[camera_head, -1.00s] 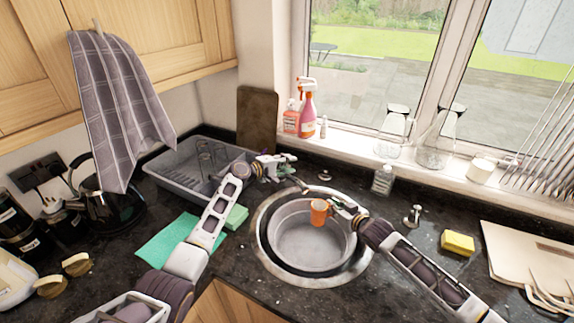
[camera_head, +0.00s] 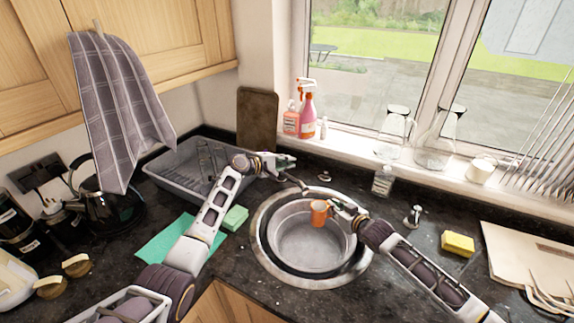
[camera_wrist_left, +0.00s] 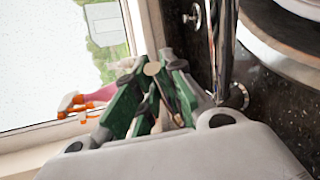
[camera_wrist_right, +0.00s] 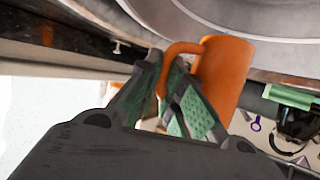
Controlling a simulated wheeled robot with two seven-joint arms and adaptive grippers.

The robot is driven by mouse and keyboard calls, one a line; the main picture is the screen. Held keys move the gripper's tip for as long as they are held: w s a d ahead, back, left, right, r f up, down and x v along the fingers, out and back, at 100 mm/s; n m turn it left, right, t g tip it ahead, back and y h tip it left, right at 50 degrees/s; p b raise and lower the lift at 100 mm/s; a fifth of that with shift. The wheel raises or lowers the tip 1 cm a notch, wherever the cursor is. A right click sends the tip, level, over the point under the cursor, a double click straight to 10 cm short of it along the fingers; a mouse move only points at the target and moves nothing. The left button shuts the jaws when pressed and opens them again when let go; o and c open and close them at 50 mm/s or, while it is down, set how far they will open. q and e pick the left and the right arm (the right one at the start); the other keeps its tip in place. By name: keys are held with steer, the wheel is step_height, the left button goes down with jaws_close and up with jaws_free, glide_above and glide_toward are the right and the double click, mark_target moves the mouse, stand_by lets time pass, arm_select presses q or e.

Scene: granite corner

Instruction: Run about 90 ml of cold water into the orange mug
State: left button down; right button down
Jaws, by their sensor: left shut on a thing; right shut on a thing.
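The orange mug (camera_head: 319,212) is about upright over the round steel sink (camera_head: 286,262), a little below and right of the chrome tap spout (camera_head: 297,183). My right gripper (camera_head: 340,208) is shut on the mug's handle; the mug (camera_wrist_right: 222,72) and handle show in the right wrist view. My left gripper (camera_head: 287,161) is at the tap behind the sink. In the left wrist view its green fingers (camera_wrist_left: 152,98) are closed around a slim piece with a pale round end, seemingly the tap lever. The chrome tap column (camera_wrist_left: 226,50) stands beside them. I cannot see any water or the mug's inside.
A grey dish rack (camera_head: 175,178) stands left of the left gripper. Spray bottles (camera_head: 307,108) and glass jugs (camera_head: 436,140) are on the sill. A small clear bottle (camera_head: 383,181), a metal knob (camera_head: 413,216) and a yellow sponge (camera_head: 458,243) are right of the sink.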

arm_select(q)
steer(key=shift+w+a+r+n+g, duration=0.15)
steer(key=shift+w+r+n+g, duration=0.15)
steer(key=shift+r+n, duration=0.15)
steer(key=shift+w+a+r+n+g, duration=0.1)
steer(key=shift+w+r+n+g, duration=0.1)
steer(key=shift+r+n+g, duration=0.2)
steer(key=c, duration=1.5)
jaws_free()
steer(key=shift+r, duration=0.1)
steer(key=shift+v, duration=5.95)
steer(key=shift+s, duration=0.1)
